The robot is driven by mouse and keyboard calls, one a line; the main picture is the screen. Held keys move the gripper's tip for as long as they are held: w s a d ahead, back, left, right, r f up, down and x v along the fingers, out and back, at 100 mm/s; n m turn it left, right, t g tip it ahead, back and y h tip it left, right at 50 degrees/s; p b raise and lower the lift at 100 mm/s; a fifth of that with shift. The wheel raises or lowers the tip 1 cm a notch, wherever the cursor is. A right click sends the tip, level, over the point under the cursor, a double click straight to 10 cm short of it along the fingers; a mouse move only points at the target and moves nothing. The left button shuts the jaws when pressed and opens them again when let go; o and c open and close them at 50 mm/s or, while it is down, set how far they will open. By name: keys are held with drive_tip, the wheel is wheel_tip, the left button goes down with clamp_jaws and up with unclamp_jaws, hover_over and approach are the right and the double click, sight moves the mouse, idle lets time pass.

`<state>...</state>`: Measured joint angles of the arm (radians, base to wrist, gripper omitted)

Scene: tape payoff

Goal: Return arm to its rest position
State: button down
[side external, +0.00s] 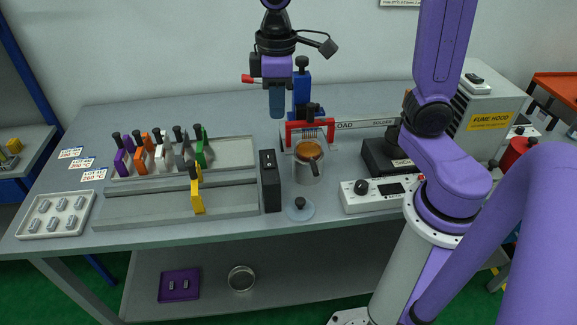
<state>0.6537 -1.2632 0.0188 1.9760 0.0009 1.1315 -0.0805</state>
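My gripper (277,100) hangs in the upper middle of the side external view, above the table and in front of the grey wall. It points down, with a purple body and a blue-grey lower end. I cannot tell whether its fingers are apart or together, or whether they hold anything. It is above and left of a red frame (290,136) and a metal pot (308,172) with orange-brown contents. Its lower end appears clear of the tabletop.
A tray (240,150) of several coloured, black-knobbed blocks stands left. A yellow block (198,197) stands before it. A black box (270,182), a round lid (300,208) and a white control box (372,196) stand nearer the front edge. A fume hood (488,112) stands right.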

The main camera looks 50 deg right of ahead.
drive_tip(key=s+d+f+n, duration=0.1)
drive_tip(key=s+f+n, duration=0.1)
drive_tip(key=s, duration=0.7)
drive_tip(key=s+d+f+n, duration=0.2)
drive_tip(key=s+f, duration=0.1)
drive_tip(key=s, duration=0.6)
drive_tip(key=shift+f+n, duration=0.25)
drive_tip(key=shift+n, duration=0.05)
